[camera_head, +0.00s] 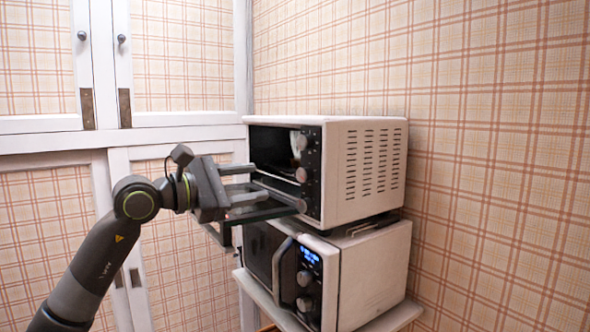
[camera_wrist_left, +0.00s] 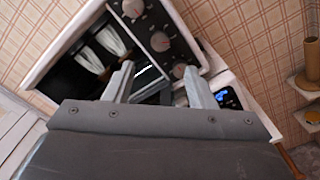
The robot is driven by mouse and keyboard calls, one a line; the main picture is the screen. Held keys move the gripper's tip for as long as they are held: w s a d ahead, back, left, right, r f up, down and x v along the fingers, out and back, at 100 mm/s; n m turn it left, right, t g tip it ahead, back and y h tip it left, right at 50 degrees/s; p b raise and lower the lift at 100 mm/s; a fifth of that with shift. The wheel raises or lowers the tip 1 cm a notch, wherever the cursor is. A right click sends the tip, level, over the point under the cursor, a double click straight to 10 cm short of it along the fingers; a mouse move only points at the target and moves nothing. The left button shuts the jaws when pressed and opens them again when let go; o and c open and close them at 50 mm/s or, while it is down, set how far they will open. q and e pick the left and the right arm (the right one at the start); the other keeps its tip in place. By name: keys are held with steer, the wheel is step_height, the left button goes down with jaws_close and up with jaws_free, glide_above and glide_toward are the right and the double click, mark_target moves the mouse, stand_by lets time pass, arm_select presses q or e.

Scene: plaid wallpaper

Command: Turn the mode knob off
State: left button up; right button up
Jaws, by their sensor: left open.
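A white toaster oven (camera_head: 365,170) stands on top of a microwave, with its dark glass door (camera_head: 265,212) hanging open. Its black front panel carries a column of three round knobs: upper (camera_head: 302,142), middle (camera_head: 302,174) and lower (camera_head: 301,205). The same knobs show in the left wrist view, the middle one (camera_wrist_left: 160,41) and the lower one (camera_wrist_left: 180,71) beyond my fingertips. I cannot read which is the mode knob. My left gripper (camera_head: 256,181) is open and empty, above the open door and left of the knobs. It also shows in the wrist view (camera_wrist_left: 157,72), apart from the knobs.
The white microwave (camera_head: 375,275) below has a lit blue display (camera_head: 309,254), knobs and a curved handle (camera_head: 281,265). Both appliances stand on a white shelf (camera_head: 395,319). White cabinet doors (camera_head: 185,120) are behind my left arm. Pale shapes (camera_wrist_left: 112,40) show inside the oven.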

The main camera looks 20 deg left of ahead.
mark_target(300, 175)
arm_select(q)
steer(key=p+x, duration=0.3)
steer(key=x, duration=0.6)
steer(key=shift+w+d+r+p, duration=0.15)
steer(key=shift+w+d+p, duration=0.1)
steer(key=shift+p, duration=0.15)
steer(key=shift+w+d, duration=0.35)
steer(key=shift+w, duration=0.1)
steer(key=shift+c, duration=0.2)
steer(key=c, duration=0.9)
